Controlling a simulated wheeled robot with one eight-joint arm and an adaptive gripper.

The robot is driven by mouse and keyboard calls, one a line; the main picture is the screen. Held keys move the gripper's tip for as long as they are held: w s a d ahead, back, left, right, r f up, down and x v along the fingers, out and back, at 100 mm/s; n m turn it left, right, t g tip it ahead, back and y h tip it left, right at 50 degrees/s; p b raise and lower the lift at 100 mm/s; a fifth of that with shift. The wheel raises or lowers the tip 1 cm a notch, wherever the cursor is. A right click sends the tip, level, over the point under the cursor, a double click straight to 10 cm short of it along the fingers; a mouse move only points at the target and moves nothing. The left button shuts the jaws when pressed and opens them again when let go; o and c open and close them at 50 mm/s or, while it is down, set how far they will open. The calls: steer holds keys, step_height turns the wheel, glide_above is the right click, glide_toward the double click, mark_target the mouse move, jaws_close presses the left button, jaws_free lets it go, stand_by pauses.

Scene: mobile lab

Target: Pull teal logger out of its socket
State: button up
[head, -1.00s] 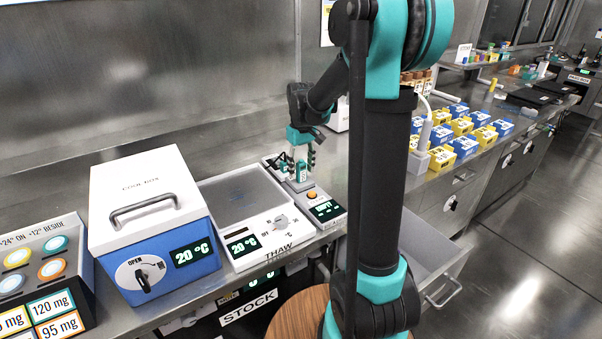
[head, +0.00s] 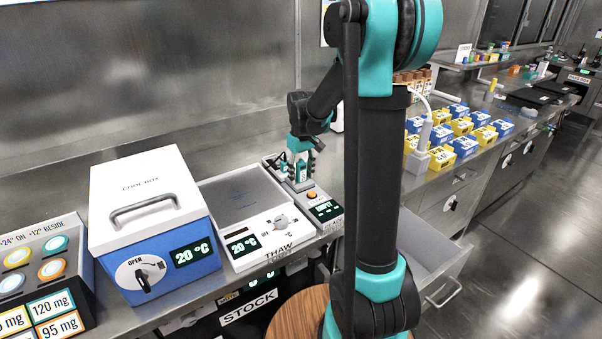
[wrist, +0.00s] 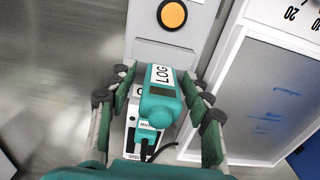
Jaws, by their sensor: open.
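The teal logger (wrist: 161,100) has a white label reading LOG and sits upright in its socket on the grey dock unit (wrist: 165,55). In the head view the logger (head: 302,171) shows small at the back of the dock (head: 325,209), partly covered by my gripper. My gripper (wrist: 158,98) is open, with one finger on each side of the logger. A gap shows between the logger and the right finger; I cannot tell whether the left finger touches. The socket itself is mostly hidden under the logger. My gripper (head: 301,168) points down in the head view.
An orange button (wrist: 172,14) is on the dock. The thaw plate (head: 243,192) stands directly beside it, with the cool box (head: 150,210) farther left. A dark cable (wrist: 150,150) runs near the logger. Blue and yellow boxes (head: 463,146) stand to the right.

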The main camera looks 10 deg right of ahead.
mark_target(301, 160)
steer(key=shift+c, duration=0.5)
jaws_close()
steer(key=shift+r, duration=2.95)
